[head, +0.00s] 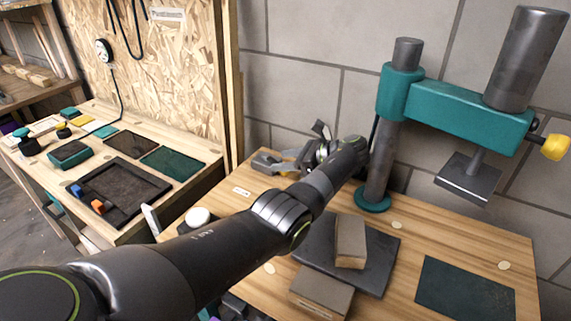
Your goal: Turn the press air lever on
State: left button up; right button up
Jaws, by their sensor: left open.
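The press (455,115) has a teal arm on a grey column and stands at the back right of the wooden table. A small grey fitting with a yellow part (268,162) sits at the table's back left edge and looks like the air lever. My left arm reaches across the table to it. My left gripper (310,148) is open, just right of the fitting and left of the press column. Its wrist and fingers partly hide the fitting, so I cannot tell the lever's position or whether they touch. My right gripper is not in view.
A dark green mat (465,291) lies at right. A yellow knob (555,147) sticks out from the press arm. A white round button (198,217) is at the left edge. A second bench (205,157) stands at left.

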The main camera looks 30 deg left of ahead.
pick_arm(q)
notch_tip(320, 180, up, 8)
jog(key=shift+s+a+p, duration=0.1)
jog(key=shift+a+p, duration=0.05)
jog(key=shift+p, duration=0.4)
